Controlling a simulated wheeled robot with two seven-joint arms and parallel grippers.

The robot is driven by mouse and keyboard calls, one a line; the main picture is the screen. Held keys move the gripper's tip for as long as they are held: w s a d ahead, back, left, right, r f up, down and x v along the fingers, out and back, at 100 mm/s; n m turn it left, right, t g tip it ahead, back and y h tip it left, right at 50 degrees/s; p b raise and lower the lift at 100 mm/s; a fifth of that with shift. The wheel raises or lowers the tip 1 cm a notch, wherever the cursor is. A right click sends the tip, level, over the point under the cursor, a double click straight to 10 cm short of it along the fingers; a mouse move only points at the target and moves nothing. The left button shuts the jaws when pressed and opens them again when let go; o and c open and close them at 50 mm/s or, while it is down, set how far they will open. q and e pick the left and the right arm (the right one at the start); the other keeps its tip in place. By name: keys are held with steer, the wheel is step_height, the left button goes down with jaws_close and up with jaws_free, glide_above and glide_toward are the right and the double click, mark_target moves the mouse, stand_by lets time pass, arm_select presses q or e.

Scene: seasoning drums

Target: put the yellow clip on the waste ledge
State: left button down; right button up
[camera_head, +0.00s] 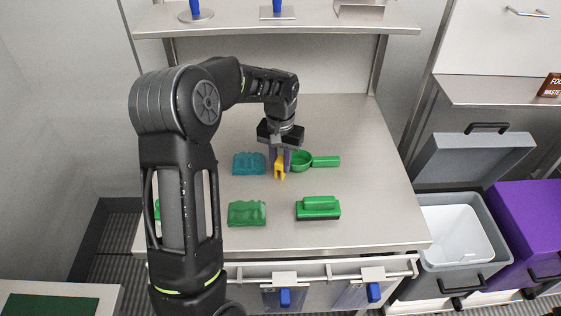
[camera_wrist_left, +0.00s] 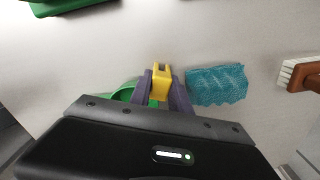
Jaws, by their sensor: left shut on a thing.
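The yellow clip (camera_head: 280,172) is between the fingers of my left gripper (camera_head: 279,160), over the middle of the steel table. In the left wrist view the fingers (camera_wrist_left: 162,90) are shut on the clip (camera_wrist_left: 161,76), which sticks out beyond their tips. I cannot tell whether it touches the table. The waste ledge (camera_head: 485,92), a steel shelf with a brown waste sign (camera_head: 551,86), is at the upper right, well away from the clip. My right gripper is not in view.
A teal cloth (camera_head: 248,164) lies left of the clip and a green scoop (camera_head: 302,160) right of it. A green cloth (camera_head: 247,213) and green brush (camera_head: 318,208) lie nearer. A grey bin (camera_head: 470,160) with raised lid and a purple bin (camera_head: 530,215) stand below the ledge.

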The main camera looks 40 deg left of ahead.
mark_target(280, 160)
arm_select(q)
steer(key=c, duration=1.2)
jaws_free()
steer(key=shift+r, duration=0.1)
step_height(280, 160, up, 12)
steer(key=shift+b, duration=0.4)
steer(key=shift+o, duration=0.4)
